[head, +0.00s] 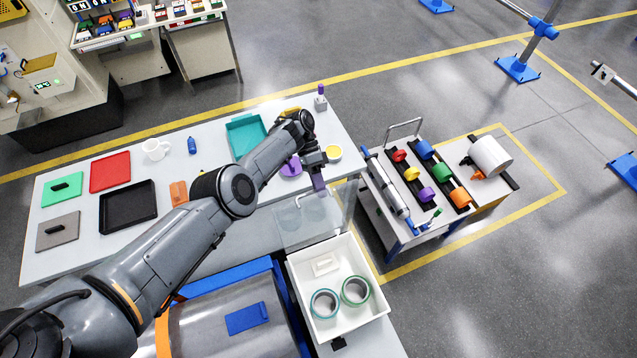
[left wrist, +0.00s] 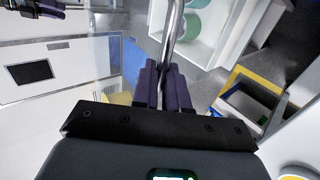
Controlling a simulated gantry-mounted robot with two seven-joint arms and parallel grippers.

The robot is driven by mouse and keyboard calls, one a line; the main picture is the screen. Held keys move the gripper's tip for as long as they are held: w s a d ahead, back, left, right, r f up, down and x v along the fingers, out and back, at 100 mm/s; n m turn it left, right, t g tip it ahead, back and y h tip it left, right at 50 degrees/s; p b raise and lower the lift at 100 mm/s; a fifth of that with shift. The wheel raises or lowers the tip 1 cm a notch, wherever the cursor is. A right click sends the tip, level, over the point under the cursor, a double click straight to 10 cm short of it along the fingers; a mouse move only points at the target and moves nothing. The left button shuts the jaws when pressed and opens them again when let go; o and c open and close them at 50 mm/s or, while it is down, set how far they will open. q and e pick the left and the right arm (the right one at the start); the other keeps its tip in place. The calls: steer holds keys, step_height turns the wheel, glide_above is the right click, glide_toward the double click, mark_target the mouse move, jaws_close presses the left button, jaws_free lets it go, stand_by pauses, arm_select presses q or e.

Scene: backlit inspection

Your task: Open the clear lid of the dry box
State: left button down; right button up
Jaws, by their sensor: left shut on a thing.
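The white dry box (head: 357,327) is at the lower centre of the head view, with two rolls of tape, one teal (head: 324,303) and one green (head: 356,290), and a small white block (head: 325,264) inside. Its clear lid (head: 298,232) stands raised at the box's far side, leaving the inside uncovered. My left gripper (head: 318,184) is at the lid's upper part. In the left wrist view its purple fingers (left wrist: 165,88) are shut on the metal bar handle (left wrist: 174,28). Part of the box (left wrist: 207,50) shows beyond them.
A long white table (head: 255,205) beyond holds trays, a white mug (head: 156,149) and a teal bin (head: 246,134). A cart (head: 432,205) with coloured spools stands right of the lid. A grey drum (head: 235,335) with a blue patch is left of the box.

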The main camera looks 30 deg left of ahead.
arm_select(q)
steer(key=shift+s+d+f, duration=0.15)
steer(key=shift+s+f, duration=0.1)
steer(key=shift+f, duration=0.1)
steer(key=c, duration=1.2)
jaws_free()
steer(key=shift+s, duration=0.1)
steer(key=shift+o, duration=0.2)
arm_select(e)
steer(key=shift+s, duration=0.25)
arm_select(q)
steer(key=shift+r, duration=0.25)
